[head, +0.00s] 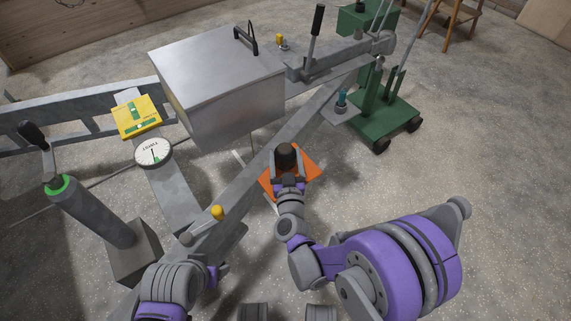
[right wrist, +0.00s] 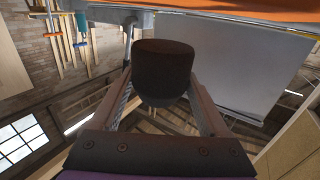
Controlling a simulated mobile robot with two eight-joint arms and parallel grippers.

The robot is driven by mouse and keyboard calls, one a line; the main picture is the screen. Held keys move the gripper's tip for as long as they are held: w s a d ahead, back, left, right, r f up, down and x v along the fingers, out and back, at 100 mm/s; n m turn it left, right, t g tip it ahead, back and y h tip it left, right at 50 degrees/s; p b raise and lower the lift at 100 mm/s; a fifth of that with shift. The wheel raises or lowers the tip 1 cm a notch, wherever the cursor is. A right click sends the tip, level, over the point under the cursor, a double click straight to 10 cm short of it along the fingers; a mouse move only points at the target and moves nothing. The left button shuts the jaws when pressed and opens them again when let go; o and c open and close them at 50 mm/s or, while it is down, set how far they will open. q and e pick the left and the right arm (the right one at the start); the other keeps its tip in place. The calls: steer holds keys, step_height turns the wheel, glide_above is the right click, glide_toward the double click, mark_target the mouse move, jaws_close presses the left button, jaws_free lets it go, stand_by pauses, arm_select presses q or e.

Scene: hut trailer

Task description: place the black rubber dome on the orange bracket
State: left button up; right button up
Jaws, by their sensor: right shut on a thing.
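The black rubber dome (head: 286,152) is between the fingers of my right gripper (head: 287,160), which is shut on it. In the right wrist view the dome (right wrist: 163,68) sits between both fingers of the gripper (right wrist: 163,88). The orange bracket (head: 309,163) is a flat plate beside the trailer beam, directly behind the dome and gripper in the head view. Its orange edge (right wrist: 235,12) crosses the top of the right wrist view, close to the dome. I cannot tell whether they touch. My left arm is at the bottom left; its gripper (head: 213,275) is mostly hidden by its own links.
A grey metal box (head: 215,75) stands on the trailer frame, left of and beyond the bracket. A green wheeled trolley (head: 380,118) is at the right.

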mark_target(286, 170)
steer(key=shift+f+b, duration=0.45)
steer(key=shift+f, duration=1.1)
steer(key=shift+f, duration=0.2)
steer(key=o, duration=1.2)
steer(key=shift+o, duration=0.2)
